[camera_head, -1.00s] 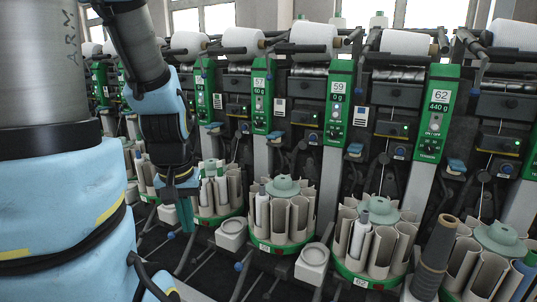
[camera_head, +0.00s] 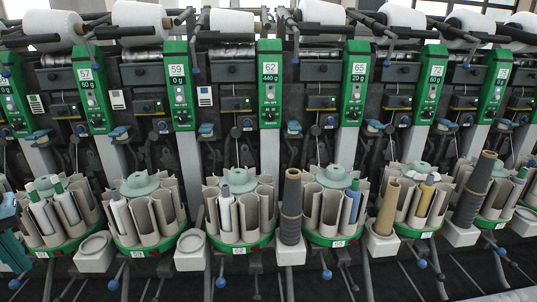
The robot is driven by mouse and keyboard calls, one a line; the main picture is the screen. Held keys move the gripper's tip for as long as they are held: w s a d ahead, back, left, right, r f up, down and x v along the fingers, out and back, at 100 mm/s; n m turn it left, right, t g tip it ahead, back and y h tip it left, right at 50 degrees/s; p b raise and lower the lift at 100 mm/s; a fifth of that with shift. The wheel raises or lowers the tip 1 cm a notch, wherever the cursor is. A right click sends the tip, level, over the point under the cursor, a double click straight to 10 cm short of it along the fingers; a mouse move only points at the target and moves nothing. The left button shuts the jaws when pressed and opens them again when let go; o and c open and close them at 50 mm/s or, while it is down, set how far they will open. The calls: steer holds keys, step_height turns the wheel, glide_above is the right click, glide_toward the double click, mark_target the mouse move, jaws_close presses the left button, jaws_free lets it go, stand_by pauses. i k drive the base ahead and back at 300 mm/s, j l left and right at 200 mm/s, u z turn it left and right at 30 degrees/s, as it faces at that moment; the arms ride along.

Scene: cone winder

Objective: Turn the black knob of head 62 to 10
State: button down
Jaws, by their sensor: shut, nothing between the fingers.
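The green panel of head 62 (camera_head: 270,82) stands near the middle of the head view, with "62" and "440 g" at its top. Its small black knob (camera_head: 270,114) sits on the lower part of the panel; its pointer and scale are too small to read. My gripper (camera_head: 12,252) shows only in part at the left edge, low down and far from head 62. It is shut and holds nothing. Nothing blocks the view of the panel.
Panels of heads 59 (camera_head: 181,90) and 65 (camera_head: 356,90) flank head 62. Below head 62 is a round bobbin magazine (camera_head: 240,246), with a dark cone stack (camera_head: 291,205) to its right. White yarn packages (camera_head: 232,21) line the top. Dark floor lies in front.

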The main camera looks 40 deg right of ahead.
mark_target(271, 116)
steer(key=k+l, duration=0.25)
steer(key=l, duration=0.15)
steer(key=k+l+u, duration=0.1)
steer(key=l, duration=0.3)
steer(key=k+l, duration=0.35)
